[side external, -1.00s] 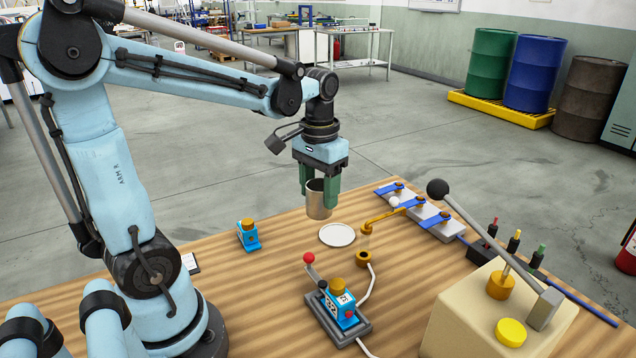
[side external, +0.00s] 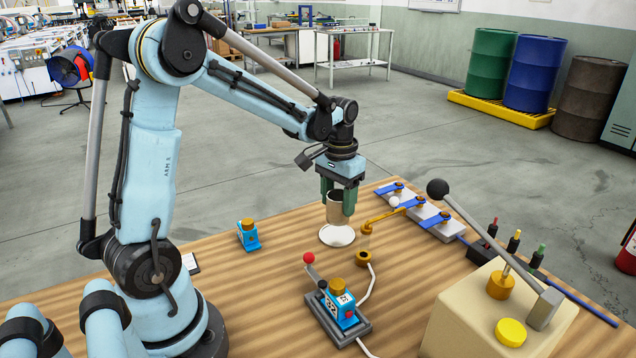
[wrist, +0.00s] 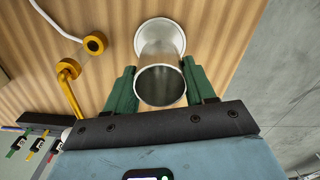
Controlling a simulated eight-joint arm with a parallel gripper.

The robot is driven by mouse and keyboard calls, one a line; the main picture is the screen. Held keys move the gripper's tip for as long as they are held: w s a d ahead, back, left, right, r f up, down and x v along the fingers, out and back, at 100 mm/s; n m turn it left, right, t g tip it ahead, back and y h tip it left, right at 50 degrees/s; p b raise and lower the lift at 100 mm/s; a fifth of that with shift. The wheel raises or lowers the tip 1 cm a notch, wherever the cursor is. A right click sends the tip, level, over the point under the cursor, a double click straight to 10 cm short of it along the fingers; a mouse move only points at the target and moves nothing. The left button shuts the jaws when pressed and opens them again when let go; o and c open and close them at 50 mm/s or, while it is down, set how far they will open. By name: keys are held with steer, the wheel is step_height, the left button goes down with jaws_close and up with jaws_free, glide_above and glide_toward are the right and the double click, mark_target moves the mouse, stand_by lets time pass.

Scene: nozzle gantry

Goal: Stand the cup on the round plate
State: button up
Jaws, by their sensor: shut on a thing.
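My gripper (side external: 338,204) has its two green fingers shut on the sides of a grey metal cup (side external: 338,213), holding it upright with its open mouth up. The round white plate (side external: 337,238) lies on the wooden table, and the cup's bottom is over its back part in the side view. In the wrist view the cup (wrist: 160,86) sits between the fingers, and the plate's rim (wrist: 160,22) shows past its far end. I cannot tell whether the cup's bottom touches the plate or hangs just above it.
A bent brass nozzle (side external: 384,216) is close right of the cup, with a brass ring (side external: 363,258) on a white hose below it. A blue lever device (side external: 340,308) stands nearer the camera. A small blue block (side external: 248,235) is at the left. Table between is clear.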

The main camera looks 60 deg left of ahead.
mark_target(338, 214)
steer(key=shift+f, duration=2.05)
steer(key=shift+f, duration=0.15)
steer(key=o, duration=1)
steer(key=shift+o, duration=0.2)
step_height(338, 214, up, 12)
steer(key=f, duration=0.1)
steer(key=s+d+m+t, duration=0.3)
steer(key=s+d+t, duration=0.4)
steer(key=d, duration=0.5)
steer(key=shift+s, duration=1.05)
